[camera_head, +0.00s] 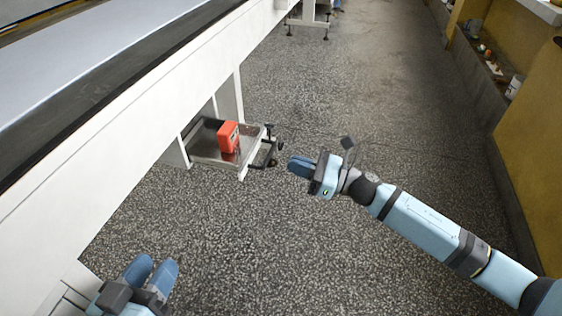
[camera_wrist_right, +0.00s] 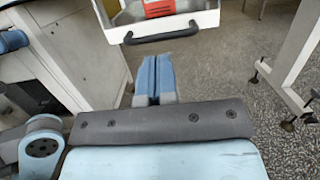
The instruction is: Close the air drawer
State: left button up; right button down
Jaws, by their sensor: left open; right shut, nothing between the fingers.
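The drawer (camera_head: 201,157) is pulled out from under the long white machine in the head view, with a red box (camera_head: 228,136) inside. Its dark handle (camera_head: 270,151) is on the front, facing my right arm. In the right wrist view the drawer front (camera_wrist_right: 199,25) and its handle (camera_wrist_right: 161,35) are at the top, just beyond the fingertips. My right gripper (camera_head: 293,166) is shut and empty, a short way in front of the handle and apart from it in the head view. My left gripper (camera_head: 155,267) is open and empty at the lower left, well away from the drawer.
The white machine (camera_head: 150,105) runs along the left. The speckled floor (camera_head: 330,250) is clear. A yellow wall with a ledge (camera_head: 520,130) holding small items stands at the right. White machine legs (camera_wrist_right: 287,70) show at the right of the wrist view.

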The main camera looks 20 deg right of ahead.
aim_at(230, 148)
pick_arm(q)
jog(key=shift+w+f+b, duration=0.2)
jog(key=shift+f+b, duration=0.05)
jog(key=shift+b, duration=0.1)
pick_arm(e)
jog(key=x, duration=0.4)
jog(key=shift+w, duration=0.1)
jog(key=shift+a, duration=0.1)
jog(key=x, duration=0.4)
jog(key=f+x, duration=0.1)
jog(key=x, duration=0.3)
jog(key=f+x, duration=0.1)
jog(key=x, duration=0.3)
jog(key=shift+w+a, duration=0.1)
jog(key=shift+a, duration=0.2)
pick_arm(q)
jog(key=shift+m, duration=0.4)
pick_arm(e)
jog(key=shift+r, duration=0.15)
pick_arm(q)
jog(key=shift+s, duration=0.1)
